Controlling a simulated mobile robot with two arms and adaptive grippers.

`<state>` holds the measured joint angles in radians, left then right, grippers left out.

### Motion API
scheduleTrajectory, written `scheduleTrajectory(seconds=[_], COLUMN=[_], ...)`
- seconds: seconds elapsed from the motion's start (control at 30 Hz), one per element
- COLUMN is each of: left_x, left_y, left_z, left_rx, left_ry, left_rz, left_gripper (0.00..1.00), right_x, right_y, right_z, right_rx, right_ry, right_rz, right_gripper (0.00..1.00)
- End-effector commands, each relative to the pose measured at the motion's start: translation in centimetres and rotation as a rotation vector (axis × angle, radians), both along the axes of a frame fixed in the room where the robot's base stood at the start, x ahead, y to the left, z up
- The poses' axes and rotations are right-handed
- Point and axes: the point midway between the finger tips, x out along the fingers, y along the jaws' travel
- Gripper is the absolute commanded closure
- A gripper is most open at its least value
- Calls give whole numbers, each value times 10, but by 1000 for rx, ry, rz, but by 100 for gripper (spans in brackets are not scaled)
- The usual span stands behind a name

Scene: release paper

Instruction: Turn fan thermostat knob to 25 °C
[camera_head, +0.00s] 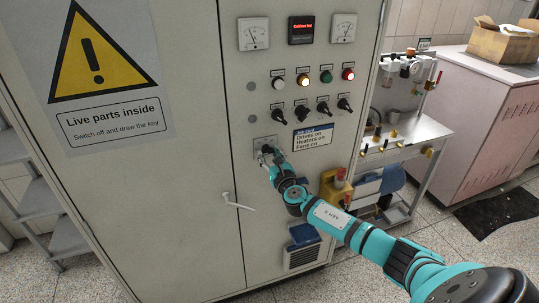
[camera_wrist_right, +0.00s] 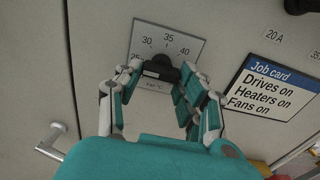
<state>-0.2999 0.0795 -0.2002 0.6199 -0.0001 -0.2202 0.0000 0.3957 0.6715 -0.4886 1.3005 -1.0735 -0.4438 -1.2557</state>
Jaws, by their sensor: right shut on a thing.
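The fan thermostat has a black knob (camera_wrist_right: 158,66) on a grey scale plate (camera_wrist_right: 186,36) on the cabinet door. In the right wrist view the plate reads 25, 30, 35 and 40 from left to right, with 25 partly hidden by a finger. My right gripper (camera_wrist_right: 157,72) is shut on the knob, one finger at each side. In the head view my right gripper (camera_head: 267,152) is at the plate (camera_head: 258,143), and it hides the knob there. I cannot tell which mark the knob points at. My left gripper is not in view.
A job card (camera_head: 313,137) reads drives on, heaters on, fans on. Several switches and lamps (camera_head: 303,79) are above the plate. A door handle (camera_head: 238,203) sticks out below left. A bench with equipment (camera_head: 400,130) stands at right.

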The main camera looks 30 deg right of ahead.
Motion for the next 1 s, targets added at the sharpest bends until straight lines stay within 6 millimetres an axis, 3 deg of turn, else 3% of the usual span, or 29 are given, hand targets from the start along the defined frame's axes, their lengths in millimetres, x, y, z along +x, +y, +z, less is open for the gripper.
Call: scheduleTrajectory(seconds=[0.5,0.53,0.7,1.0], left_x=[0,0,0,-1], left_y=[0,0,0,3], left_z=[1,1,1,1], left_rx=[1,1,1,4], left_ry=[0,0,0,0], left_rz=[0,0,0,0], left_gripper=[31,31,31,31], right_x=[-1,-1,0,-2], right_y=[0,0,0,0], right_z=[-3,-3,-2,-1], right_rx=[-19,-19,-19,-19], right_ry=[10,10,8,6], right_rz=[1,1,1,1], right_gripper=[94,60,38,38])
